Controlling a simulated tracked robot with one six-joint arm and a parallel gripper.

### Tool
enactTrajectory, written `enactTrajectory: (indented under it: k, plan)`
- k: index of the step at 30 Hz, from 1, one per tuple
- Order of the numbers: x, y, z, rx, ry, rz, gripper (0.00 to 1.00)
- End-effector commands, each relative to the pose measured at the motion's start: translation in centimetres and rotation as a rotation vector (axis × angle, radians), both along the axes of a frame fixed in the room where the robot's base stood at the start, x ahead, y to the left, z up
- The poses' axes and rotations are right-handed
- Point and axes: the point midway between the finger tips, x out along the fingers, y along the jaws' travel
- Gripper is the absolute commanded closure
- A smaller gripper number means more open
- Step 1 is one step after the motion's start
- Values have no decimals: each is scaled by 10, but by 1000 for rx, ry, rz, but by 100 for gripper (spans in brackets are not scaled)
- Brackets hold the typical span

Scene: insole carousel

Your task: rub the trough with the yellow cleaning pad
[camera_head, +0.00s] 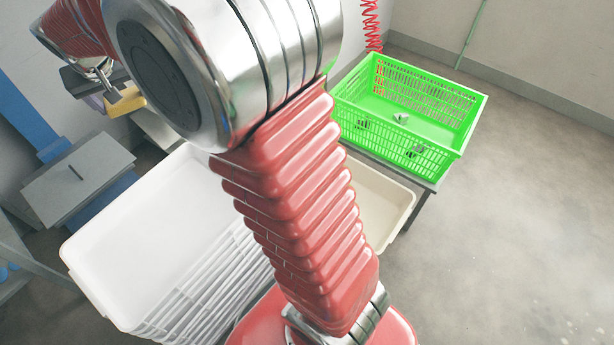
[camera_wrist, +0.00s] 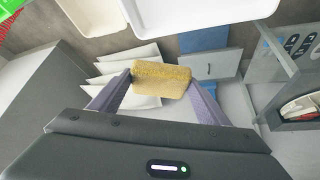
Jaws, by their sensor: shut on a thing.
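My gripper (camera_wrist: 160,88) is shut on the yellow cleaning pad (camera_wrist: 162,78), one grey-purple finger at each end of it. In the head view the pad (camera_head: 126,102) shows at the upper left, partly cut off by my arm. The pad is held level with the fingertips. Several pale slanted plates (camera_wrist: 128,62) lie beyond and to the left of it in the wrist view. I cannot tell for sure which surface is the trough, or whether the pad touches anything.
A stack of white trays (camera_head: 110,262) stands at the lower left, with a cream tray (camera_head: 402,201) behind my arm. A green crate (camera_head: 452,137) sits on a stand at the right. A grey box (camera_head: 85,187) is at the left. The floor at the right is clear.

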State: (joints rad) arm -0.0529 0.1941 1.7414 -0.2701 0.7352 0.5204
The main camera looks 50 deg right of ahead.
Motion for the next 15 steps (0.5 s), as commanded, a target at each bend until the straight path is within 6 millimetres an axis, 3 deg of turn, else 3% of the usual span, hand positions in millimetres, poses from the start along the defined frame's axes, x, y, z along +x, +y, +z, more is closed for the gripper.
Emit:
enactTrajectory:
  k: [10, 15]
  plan:
    - [1, 2, -1, 0, 0, 4, 51]
    - [9, -12, -17, 3, 5, -5, 51]
